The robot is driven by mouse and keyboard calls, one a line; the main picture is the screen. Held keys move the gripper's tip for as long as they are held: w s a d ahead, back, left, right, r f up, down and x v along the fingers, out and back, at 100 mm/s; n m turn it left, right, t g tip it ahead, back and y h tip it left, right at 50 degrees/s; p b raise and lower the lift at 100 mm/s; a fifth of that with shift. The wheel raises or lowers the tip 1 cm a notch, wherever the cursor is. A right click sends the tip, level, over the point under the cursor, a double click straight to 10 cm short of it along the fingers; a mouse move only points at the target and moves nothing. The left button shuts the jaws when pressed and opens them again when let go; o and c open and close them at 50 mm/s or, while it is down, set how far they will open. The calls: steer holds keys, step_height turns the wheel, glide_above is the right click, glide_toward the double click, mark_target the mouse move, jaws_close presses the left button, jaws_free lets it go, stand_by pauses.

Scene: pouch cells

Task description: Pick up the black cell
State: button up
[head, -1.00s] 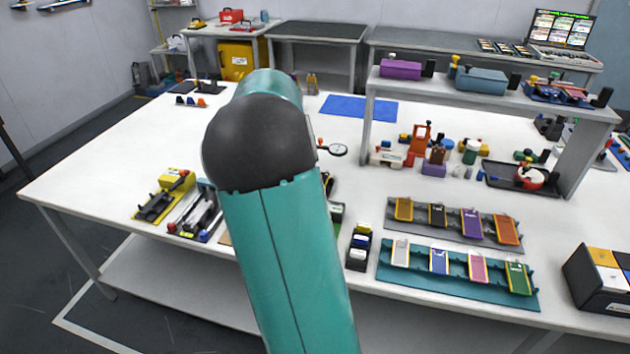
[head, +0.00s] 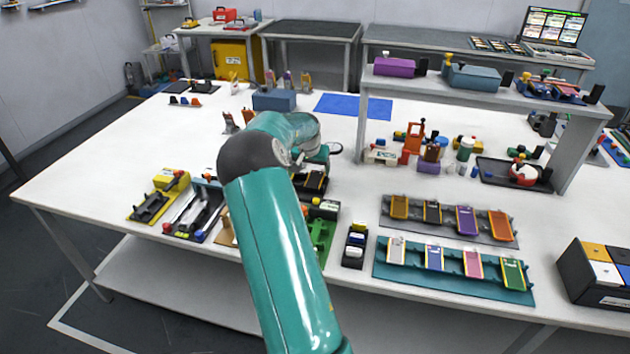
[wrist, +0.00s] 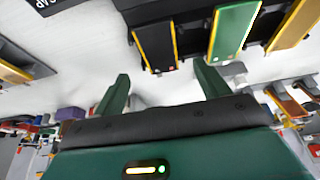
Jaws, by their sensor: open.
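In the wrist view a black cell (wrist: 157,46) with yellow edges sits in a dark rack (wrist: 185,8), seen beyond my fingertips. My gripper (wrist: 162,72) is open and empty, its two green fingers spread either side of the line to the cell's near end, apparently not touching it. A green cell (wrist: 233,30) lies right of the black one, and a yellow cell (wrist: 295,25) farther right. In the head view my arm hides the fingers. A black cell with yellow edges (head: 432,212) also shows in the grey back rack (head: 478,236); I cannot tell whether it is the same one.
A teal rack (head: 385,270) with several cells stands at the front right of the white table (head: 140,140). A grey shelf (head: 450,97) stands behind. A blue box (head: 274,100) and a blue mat (head: 353,107) are at the back. Tools lie left of my arm.

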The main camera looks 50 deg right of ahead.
mark_target(315, 178)
steer(key=x, duration=0.4)
steer(key=shift+w+d+f, duration=0.1)
steer(key=shift+d+f, duration=0.05)
steer(key=shift+d, duration=0.1)
steer(key=shift+w+d+f, duration=0.1)
steer(key=shift+f, duration=0.25)
steer(key=shift+f, duration=0.25)
steer(key=c, duration=1)
